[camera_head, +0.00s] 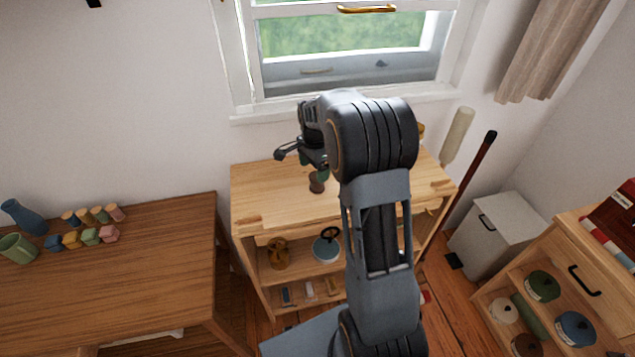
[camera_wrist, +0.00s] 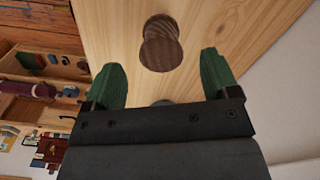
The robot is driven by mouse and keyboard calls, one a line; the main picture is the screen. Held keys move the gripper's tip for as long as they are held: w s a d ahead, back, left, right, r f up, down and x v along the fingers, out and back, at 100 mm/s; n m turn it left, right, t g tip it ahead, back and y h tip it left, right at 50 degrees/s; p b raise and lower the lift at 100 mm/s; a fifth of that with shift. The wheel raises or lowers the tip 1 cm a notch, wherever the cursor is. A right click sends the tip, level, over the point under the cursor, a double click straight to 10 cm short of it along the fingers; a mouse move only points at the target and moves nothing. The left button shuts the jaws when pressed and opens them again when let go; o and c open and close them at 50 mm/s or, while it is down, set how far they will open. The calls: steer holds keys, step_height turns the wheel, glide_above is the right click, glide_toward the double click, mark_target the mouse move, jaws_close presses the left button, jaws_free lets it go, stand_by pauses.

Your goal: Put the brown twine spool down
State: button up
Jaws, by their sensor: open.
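The brown twine spool (camera_wrist: 161,44) stands on the pale wooden top (camera_wrist: 235,30) of a small shelf unit. In the wrist view it lies beyond and between my two green fingertips, with clear gaps on both sides. In the head view the spool (camera_head: 317,182) shows below my gripper (camera_head: 312,160), near the middle of the shelf unit's top (camera_head: 265,185). My gripper is open and holds nothing. My arm hides the right part of the top in the head view.
Lower shelves hold a brown spool-like item (camera_head: 278,254) and a pale blue round item (camera_head: 326,247). A window (camera_head: 350,60) is behind. A brown desk (camera_head: 150,270) with a blue vase (camera_head: 24,217) and small blocks stands left. A white bin (camera_head: 495,235) and cabinet stand right. The top's left part is clear.

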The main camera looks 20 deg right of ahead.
mark_target(315, 177)
steer(key=shift+d+f+p, duration=0.15)
steer(key=shift+f+p, duration=0.15)
steer(key=shift+f, duration=2.1)
steer(key=c, duration=1.1)
steer(key=shift+o, duration=0.2)
